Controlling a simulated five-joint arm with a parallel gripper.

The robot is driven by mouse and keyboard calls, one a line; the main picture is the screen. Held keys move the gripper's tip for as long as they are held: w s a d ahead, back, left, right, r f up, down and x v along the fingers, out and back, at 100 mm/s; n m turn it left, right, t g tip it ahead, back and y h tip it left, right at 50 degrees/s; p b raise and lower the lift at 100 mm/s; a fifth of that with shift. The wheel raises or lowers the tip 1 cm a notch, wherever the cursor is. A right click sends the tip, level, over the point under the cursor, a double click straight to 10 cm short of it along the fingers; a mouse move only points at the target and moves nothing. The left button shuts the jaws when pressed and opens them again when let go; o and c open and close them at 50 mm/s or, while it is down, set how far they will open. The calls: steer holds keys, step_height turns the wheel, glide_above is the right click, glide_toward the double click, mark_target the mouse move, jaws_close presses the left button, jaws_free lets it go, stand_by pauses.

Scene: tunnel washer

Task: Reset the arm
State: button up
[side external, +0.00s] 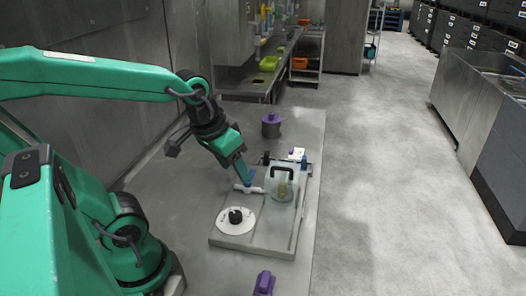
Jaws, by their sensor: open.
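My green arm reaches in from the left, and my gripper (247,186) points down over a grey tray (262,243) on the metal table. The gripper is open, its tips close to a small white piece just left of a clear container. I cannot tell whether the tips touch that piece. The clear container (282,184) has a black handle and stands on the tray. A white disc (236,222) with a black knob lies on the tray's near left part.
A purple-lidded grey pot (271,126) stands behind the tray. A purple object (264,283) lies at the table's near edge. Small blue, white and black items sit at the tray's far end. The metal table (185,215) is bare left of the tray. A wall runs along the left.

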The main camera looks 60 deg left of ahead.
steer(key=s+r+m, duration=0.1)
steer(key=s+d+r+m+t, duration=0.1)
steer(key=r, duration=0.1)
steer(key=shift+d+r+t, duration=0.1)
steer(key=shift+d+t, duration=0.1)
steer(key=shift+t, duration=0.1)
